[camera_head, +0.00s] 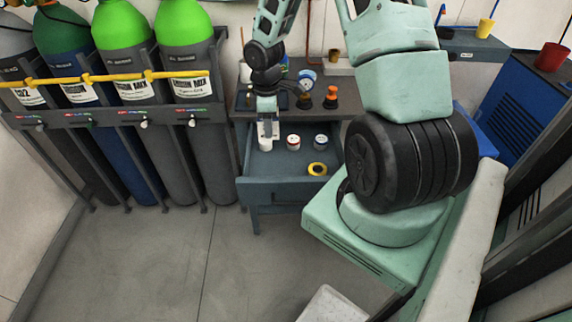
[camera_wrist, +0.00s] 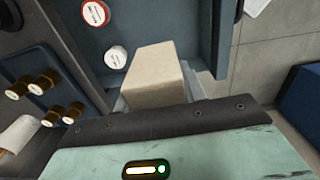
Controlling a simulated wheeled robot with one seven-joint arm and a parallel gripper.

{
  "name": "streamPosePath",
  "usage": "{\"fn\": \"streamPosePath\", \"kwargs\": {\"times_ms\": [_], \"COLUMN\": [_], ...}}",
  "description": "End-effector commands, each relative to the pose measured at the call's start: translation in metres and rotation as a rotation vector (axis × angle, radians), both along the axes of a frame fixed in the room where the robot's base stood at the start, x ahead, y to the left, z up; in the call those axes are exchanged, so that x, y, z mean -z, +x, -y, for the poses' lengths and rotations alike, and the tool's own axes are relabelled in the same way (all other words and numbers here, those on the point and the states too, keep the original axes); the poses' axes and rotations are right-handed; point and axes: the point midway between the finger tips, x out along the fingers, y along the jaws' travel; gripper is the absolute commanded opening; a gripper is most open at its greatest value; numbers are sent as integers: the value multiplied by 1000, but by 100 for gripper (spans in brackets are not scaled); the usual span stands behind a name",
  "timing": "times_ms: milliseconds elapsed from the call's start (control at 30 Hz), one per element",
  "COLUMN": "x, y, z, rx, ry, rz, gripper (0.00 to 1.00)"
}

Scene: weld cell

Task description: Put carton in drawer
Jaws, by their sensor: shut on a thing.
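My gripper (camera_head: 267,127) is shut on a pale carton (camera_head: 265,143) at the left side of the open drawer (camera_head: 262,183). In the wrist view, the carton (camera_wrist: 158,75) is a beige block held upright in the jaws, with the drawer (camera_wrist: 205,35) around and below it. I cannot tell whether the carton touches the drawer floor. The fingertips are mostly hidden behind it.
Gas cylinders (camera_head: 185,60) stand left. The drawer's middle front is clear.

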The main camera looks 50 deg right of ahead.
Motion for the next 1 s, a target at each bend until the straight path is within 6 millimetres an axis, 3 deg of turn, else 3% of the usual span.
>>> {"fn": "streamPosePath", "kwargs": {"times_ms": [33, 100, 333, 467, 700, 1000], "x": [16, 27, 53, 63, 104, 131], "y": [-8, -18, -40, -45, -46, -46], "z": [15, 32, 64, 69, 69, 70], "rx": [-48, -134, -328, -369, -378, -376], "ry": [0, -1, -2, -1, 0, 0], "rz": [0, 0, 1, 1, -2, -2], "gripper": [10, 10, 10, 10, 10, 10]}}
